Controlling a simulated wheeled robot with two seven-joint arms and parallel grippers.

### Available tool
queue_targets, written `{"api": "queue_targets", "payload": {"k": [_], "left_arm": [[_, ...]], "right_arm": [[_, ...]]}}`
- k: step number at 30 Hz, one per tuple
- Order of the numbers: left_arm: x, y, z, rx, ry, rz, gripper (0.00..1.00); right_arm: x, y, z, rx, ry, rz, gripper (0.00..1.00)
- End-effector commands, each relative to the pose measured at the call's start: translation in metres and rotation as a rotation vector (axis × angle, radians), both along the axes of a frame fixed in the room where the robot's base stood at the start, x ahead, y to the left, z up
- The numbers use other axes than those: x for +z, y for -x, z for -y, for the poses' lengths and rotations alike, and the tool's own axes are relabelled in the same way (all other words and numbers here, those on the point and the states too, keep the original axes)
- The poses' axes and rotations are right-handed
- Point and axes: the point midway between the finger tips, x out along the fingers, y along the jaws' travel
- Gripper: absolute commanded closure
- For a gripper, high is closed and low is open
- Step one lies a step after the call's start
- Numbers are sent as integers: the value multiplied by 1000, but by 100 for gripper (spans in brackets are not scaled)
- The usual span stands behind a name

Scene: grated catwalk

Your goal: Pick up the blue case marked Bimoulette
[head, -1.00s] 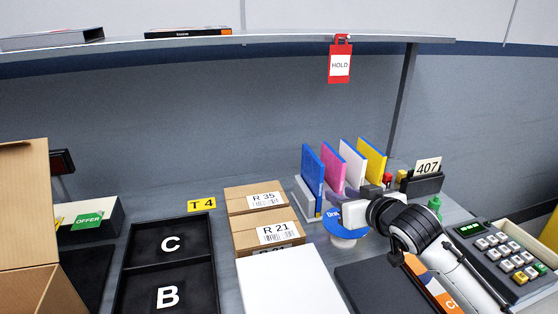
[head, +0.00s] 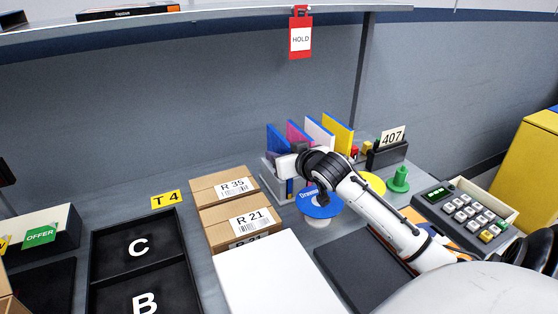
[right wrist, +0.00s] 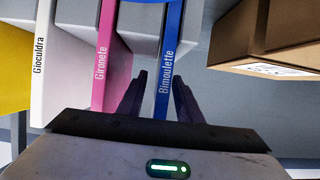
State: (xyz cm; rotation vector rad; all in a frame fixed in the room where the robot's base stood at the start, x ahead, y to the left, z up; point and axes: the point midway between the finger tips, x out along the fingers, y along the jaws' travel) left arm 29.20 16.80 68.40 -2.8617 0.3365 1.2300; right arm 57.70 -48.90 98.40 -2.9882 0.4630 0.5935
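The blue case marked Bimoulette (right wrist: 169,50) stands upright in the right wrist view, its spine facing my right gripper (right wrist: 158,88). The gripper's two dark fingers are apart, one on each side of the blue spine, with a visible gap on the left; I cannot tell if the right finger touches. In the head view the blue case (head: 276,139) is leftmost in a grey rack, and my right gripper (head: 284,164) is at its front, fingertips hidden. A pink case marked Gironete (right wrist: 101,60), a white case (right wrist: 42,60) and a yellow case (head: 338,133) stand alongside. My left gripper is not in view.
Boxes R 35 (head: 205,186) and R 21 (head: 222,216) stand left of the rack. A blue-topped spool (head: 320,206) is in front of it, below my arm. A green object (head: 399,180), a 407 card holder (head: 386,156) and a keypad (head: 466,212) are to the right.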

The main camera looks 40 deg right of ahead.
Motion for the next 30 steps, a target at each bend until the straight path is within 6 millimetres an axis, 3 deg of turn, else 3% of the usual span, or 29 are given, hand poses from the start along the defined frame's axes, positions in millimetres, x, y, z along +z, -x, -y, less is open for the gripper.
{"api": "queue_targets", "payload": {"k": [11,17,26,30], "left_arm": [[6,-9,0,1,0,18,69],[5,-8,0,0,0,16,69],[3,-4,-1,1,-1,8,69],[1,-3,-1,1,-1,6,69]], "right_arm": [[-5,-10,3,0,0,-1,68],[-5,-9,3,0,0,-1,100],[-3,-10,3,0,0,1,100],[11,-10,3,-1,3,5,100]]}}
